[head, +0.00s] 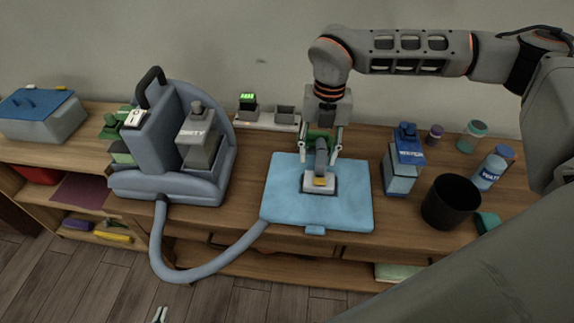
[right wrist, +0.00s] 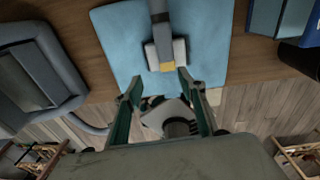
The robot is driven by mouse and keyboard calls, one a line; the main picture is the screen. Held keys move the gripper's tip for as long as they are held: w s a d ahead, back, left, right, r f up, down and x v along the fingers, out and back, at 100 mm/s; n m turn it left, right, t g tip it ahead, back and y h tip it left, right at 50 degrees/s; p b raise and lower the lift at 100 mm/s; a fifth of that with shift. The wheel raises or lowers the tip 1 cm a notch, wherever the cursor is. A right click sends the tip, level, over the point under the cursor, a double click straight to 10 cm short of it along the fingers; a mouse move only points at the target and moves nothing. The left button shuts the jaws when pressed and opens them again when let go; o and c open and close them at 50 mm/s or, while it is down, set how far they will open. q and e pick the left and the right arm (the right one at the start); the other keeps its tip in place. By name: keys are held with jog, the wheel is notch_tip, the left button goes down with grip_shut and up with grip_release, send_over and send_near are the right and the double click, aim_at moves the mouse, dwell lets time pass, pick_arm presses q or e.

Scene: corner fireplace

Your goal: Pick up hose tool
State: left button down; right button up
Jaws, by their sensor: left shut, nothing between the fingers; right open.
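The hose tool (head: 319,183) has a dark grey upright part and a pale rectangular head with a yellow patch. It rests on a light blue pad (head: 354,208). My right gripper (head: 319,157) is open above the pad, its fingers spread to either side of the tool's upper part in the head view. In the right wrist view, the hose tool (right wrist: 162,54) lies just beyond the open fingertips of my right gripper (right wrist: 157,83); I cannot tell whether they touch it. Only the tips of my left gripper (head: 160,314) show at the bottom edge, shut and empty, far from the tool.
A blue-grey cleaning machine (head: 155,150) stands left of the pad, its hose (head: 185,273) looping over the front edge. A wall rises behind the bench.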

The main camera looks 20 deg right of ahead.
aim_at(322, 162)
jog(key=shift+w+d+r, duration=0.35)
jog(key=shift+w+d, duration=0.25)
jog(key=shift+w, duration=0.05)
jog(key=shift+w+d+f+h, duration=0.1)
jog(key=shift+w+d+h, duration=0.05)
jog(key=shift+h, duration=0.15)
notch_tip(322, 162, down, 2)
jog(key=shift+d+f, duration=0.15)
jog(key=shift+f, duration=0.05)
jog(key=f, duration=0.5)
jog(key=shift+d+p, duration=0.3)
jog(key=shift+p, duration=0.1)
grip_shut()
